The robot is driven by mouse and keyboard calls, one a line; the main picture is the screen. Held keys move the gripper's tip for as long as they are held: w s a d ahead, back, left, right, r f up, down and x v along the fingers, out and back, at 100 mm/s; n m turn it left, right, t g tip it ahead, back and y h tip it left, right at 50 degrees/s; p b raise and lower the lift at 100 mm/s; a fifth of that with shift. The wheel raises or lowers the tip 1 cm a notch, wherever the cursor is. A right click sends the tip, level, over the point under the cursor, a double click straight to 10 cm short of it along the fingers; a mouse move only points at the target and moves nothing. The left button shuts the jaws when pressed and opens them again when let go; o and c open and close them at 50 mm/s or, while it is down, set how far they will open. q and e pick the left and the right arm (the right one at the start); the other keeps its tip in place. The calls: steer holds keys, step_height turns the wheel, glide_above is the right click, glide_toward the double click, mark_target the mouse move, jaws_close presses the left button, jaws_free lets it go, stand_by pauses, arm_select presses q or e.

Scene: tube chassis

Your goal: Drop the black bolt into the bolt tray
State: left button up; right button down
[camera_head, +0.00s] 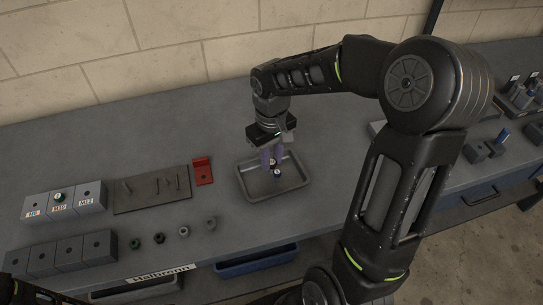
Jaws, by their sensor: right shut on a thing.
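My right gripper (273,160) points down over the bolt tray (299,183), a shallow grey tray in the middle of the bench. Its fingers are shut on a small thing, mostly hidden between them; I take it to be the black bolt. A small dark piece with a pale, greenish top (277,172) shows just below the fingertips. I cannot tell whether it is in the grip or lies in the tray.
Left of the tray are a red bracket (202,171), a plate with pins (140,196) and labelled grey blocks (91,195). Several nut-like pieces (159,238) stand in front. A blue bin (256,262) is below the bench edge. More blocks (476,152) stand at the right.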

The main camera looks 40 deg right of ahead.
steer(key=c, duration=1.1)
jaws_free()
steer(key=shift+c, duration=0.2)
steer(key=shift+r, duration=0.1)
step_height(320, 180, up, 8)
steer(key=shift+f+b, duration=0.1)
steer(key=shift+b, duration=0.25)
steer(key=shift+f, duration=0.1)
